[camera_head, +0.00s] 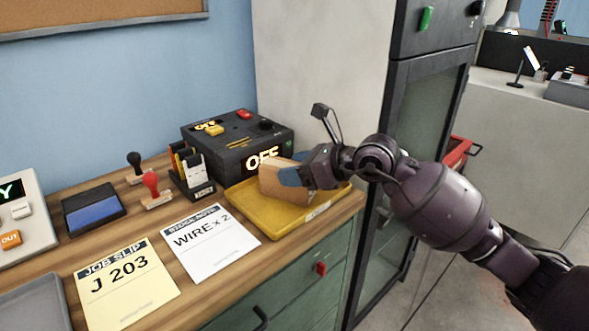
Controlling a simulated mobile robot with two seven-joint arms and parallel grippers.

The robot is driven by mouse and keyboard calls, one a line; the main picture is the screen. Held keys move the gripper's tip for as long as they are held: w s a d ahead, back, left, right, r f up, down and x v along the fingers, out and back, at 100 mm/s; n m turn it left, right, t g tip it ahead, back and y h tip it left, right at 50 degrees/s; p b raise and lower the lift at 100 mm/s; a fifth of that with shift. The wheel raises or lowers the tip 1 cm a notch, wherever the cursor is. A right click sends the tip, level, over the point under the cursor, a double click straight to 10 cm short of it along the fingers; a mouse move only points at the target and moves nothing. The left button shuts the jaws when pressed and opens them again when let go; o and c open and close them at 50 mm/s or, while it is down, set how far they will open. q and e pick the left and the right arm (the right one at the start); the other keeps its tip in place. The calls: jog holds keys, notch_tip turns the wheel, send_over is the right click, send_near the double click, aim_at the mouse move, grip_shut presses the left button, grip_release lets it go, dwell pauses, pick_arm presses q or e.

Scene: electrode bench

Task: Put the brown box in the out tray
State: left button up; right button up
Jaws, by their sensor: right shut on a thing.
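The brown box (272,180) is a light brown block. It stands upright in or just above the yellow tray (262,222) near the bench's right end. The tray has a pale label on its front rim. My right gripper (293,177) is shut on the brown box from the right side. The gripper and wrist hide the box's right part, and I cannot tell whether its underside touches the tray floor. My left gripper is not in view.
A black device (237,138) reading "OFF" stands right behind the tray. Left of the tray are a card holder (192,172), stamps (153,190), a blue ink pad (93,208) and two paper slips (211,240). A grey tray (35,306) sits front left. A tall cabinet (425,110) stands to the right.

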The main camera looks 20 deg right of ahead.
jog(key=shift+r, duration=0.15)
jog(key=o, duration=1)
jog(key=shift+f, duration=0.2)
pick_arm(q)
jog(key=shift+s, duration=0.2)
pick_arm(e)
jog(key=shift+o, duration=0.6)
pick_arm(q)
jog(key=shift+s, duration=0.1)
pick_arm(e)
jog(key=shift+r, duration=0.1)
pick_arm(q)
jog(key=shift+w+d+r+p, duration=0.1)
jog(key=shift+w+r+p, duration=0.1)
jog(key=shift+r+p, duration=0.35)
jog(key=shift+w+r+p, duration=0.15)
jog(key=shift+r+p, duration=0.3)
jog(key=shift+p, duration=0.05)
pick_arm(e)
jog(key=v, duration=1.2)
